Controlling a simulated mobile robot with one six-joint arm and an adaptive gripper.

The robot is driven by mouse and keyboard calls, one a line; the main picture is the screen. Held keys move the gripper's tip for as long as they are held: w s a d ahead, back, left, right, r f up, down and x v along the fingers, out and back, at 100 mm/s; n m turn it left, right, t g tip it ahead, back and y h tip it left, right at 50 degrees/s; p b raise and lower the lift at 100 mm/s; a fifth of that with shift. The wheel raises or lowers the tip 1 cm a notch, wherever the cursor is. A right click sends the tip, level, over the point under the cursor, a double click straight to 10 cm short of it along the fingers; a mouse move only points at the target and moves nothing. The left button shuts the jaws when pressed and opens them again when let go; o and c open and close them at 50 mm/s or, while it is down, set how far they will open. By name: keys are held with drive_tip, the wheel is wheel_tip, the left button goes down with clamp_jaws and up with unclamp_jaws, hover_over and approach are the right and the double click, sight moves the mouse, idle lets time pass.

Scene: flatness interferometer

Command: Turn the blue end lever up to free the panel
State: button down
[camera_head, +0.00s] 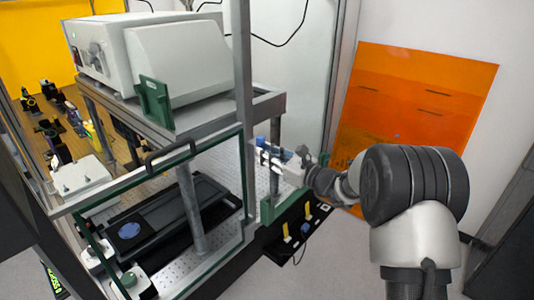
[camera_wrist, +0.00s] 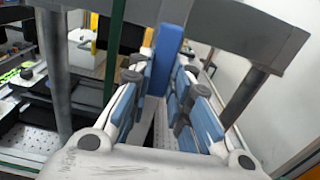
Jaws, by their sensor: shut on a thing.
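The blue end lever (camera_wrist: 168,58) stands between my fingers in the wrist view, its long flat bar running up past the fingertips. In the head view only a small blue part of the lever (camera_head: 261,141) shows beside the frame's right corner. My gripper (camera_head: 270,159) reaches in from the right. In the wrist view my gripper (camera_wrist: 161,84) has its blue-padded fingers closed around the lever. The clear panel with a green rim (camera_head: 243,185) and a black handle fills the front of the frame to the left. The lever's pivot is hidden.
A grey metal post (camera_head: 242,70) and crossbar (camera_wrist: 225,28) stand close to my gripper. A white instrument (camera_head: 150,55) sits on top of the frame. Yellow pegs (camera_head: 308,210) stand on a black tray below my arm. An orange sheet (camera_head: 425,100) leans at the right.

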idle(0.5)
drive_tip(key=c, duration=1.5)
unclamp_jaws()
drive_tip(key=v, duration=1.2)
drive_tip(key=shift+s, duration=0.1)
